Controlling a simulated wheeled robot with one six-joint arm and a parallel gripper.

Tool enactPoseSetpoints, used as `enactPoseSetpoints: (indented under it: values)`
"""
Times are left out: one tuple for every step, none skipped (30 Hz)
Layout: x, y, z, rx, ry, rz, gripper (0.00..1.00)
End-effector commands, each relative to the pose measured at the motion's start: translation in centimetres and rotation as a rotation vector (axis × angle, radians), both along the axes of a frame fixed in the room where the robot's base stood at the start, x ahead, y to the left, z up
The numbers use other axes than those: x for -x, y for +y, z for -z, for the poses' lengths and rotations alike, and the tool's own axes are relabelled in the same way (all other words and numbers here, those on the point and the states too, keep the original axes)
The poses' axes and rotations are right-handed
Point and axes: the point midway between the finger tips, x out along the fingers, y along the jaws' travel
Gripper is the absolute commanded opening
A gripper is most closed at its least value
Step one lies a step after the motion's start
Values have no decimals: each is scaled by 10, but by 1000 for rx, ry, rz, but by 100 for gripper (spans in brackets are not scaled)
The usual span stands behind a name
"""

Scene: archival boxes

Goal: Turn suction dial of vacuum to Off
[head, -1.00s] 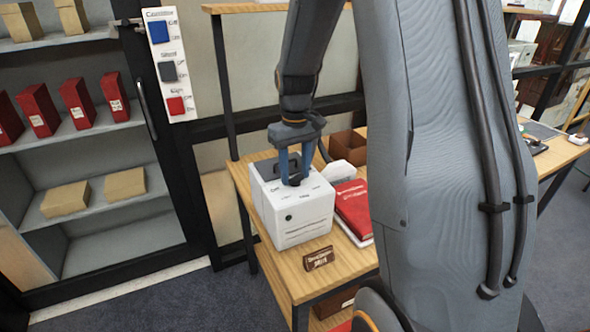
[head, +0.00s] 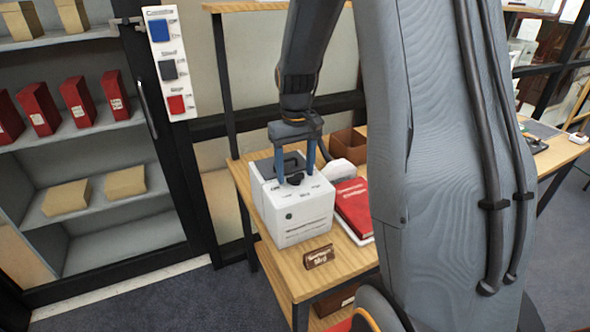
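The vacuum is a white box-shaped unit (head: 302,222) on the wooden table, with a dark handle recess on its top. Its dark suction dial (head: 295,179) sits on the top face, with small printed labels around it that are too small to read fully. My gripper (head: 295,174) points down over the top of the unit. Its two blue fingers are spread, one on each side of the dial, with a visible gap between them. Whether a fingertip touches the dial cannot be told.
A small brown sign (head: 318,257) stands in front of the unit. A red book (head: 353,206) lies to its right and a brown box (head: 348,145) behind. A shelf cabinet (head: 75,145) with red and tan boxes is at left. A switch panel (head: 171,63) hangs beside it.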

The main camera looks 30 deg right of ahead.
Motion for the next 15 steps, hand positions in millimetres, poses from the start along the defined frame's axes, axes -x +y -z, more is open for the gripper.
enactPoseSetpoints:
  values:
    - [0, 0, 0, 0, 0, 0, 59]
    - [0, 0, 0, 0, 1, 0, 59]
    - [0, 0, 0, 0, 1, -1, 59]
    - [0, 0, 0, 0, 0, -1, 59]
    - [0, 0, -1, 0, 0, -1, 59]
    - [0, 0, -2, 0, -1, -1, 59]
    - [-1, 0, -4, 0, -2, -1, 59]
    - [-1, 0, -7, 1, -2, -1, 59]
    - [-1, 0, -11, 1, -2, -1, 59]
    - [-1, 0, -15, 1, -3, -1, 59]
    - [-1, 0, -20, 1, -4, -1, 59]
    - [-1, 0, -26, 1, -3, -1, 59]
    - [-1, 0, -32, 1, -5, -1, 59]
    - [-2, 0, -37, 1, -4, -1, 59]
    - [-2, 0, -43, 1, -5, -1, 59]
